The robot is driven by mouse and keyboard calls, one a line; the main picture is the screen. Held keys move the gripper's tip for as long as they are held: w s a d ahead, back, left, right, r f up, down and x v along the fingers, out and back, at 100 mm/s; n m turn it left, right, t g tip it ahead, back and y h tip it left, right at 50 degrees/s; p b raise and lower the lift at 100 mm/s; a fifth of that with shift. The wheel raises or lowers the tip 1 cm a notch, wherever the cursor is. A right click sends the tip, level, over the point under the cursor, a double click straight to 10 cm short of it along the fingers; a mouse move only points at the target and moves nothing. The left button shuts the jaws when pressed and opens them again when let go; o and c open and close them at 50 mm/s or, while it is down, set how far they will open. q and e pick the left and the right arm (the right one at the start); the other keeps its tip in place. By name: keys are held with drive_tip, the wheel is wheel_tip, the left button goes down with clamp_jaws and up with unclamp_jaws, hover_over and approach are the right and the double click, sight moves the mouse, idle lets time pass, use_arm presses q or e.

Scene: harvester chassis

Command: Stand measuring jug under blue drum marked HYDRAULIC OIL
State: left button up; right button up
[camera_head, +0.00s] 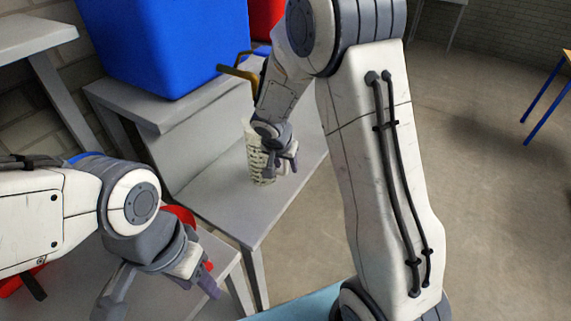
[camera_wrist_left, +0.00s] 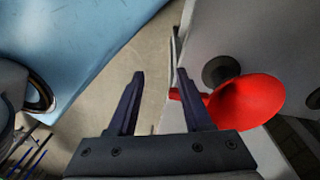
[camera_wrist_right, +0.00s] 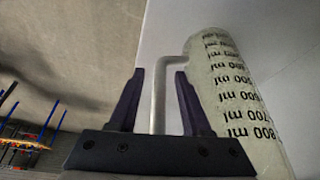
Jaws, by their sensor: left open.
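The measuring jug (camera_head: 259,160) is a pale, translucent cylinder with black ml markings. It stands on the grey lower bench (camera_head: 222,200), in front of the higher shelf. In the right wrist view, the jug (camera_wrist_right: 235,95) and its handle show close up. My right gripper (camera_head: 288,163) is at the jug; its open fingers (camera_wrist_right: 157,85) sit either side of the handle, with gaps visible. A big blue container (camera_head: 175,45) stands on the higher shelf; no marking on it is readable. A brass-coloured tap (camera_head: 240,74) juts out above the jug. My left gripper (camera_head: 205,275) is open and empty.
A red container (camera_head: 265,18) stands behind the blue one. A red funnel-like object (camera_wrist_left: 245,102) lies on a grey surface near my left gripper. A blue-legged table (camera_head: 545,95) stands at the far right. The floor (camera_head: 480,190) on the right is clear.

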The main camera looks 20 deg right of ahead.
drive_tip(key=shift+a+r+p, duration=0.1)
drive_tip(key=shift+r+p, duration=0.2)
drive_tip(key=shift+r, duration=0.2)
drive_tip(key=v, duration=1.1)
drive_tip(key=s+a+n+g+y, duration=0.1)
drive_tip(key=s+a+n, duration=0.3)
drive_tip(key=s, duration=0.4)
drive_tip(key=s+a+n+g+y, duration=0.1)
drive_tip(key=s+a+n, duration=0.3)
drive_tip(key=s, duration=0.5)
drive_tip(key=s+a+n+g+y, duration=0.1)
drive_tip(key=s+a+n, duration=0.4)
drive_tip(key=s+n, duration=0.2)
drive_tip(key=shift+s+n+y, duration=0.3)
drive_tip(key=shift+s+y, duration=0.1)
drive_tip(key=shift+s, duration=0.7)
drive_tip(key=shift+f, duration=0.1)
drive_tip(key=shift+r+p, duration=0.55)
drive_tip(key=shift+p, duration=0.1)
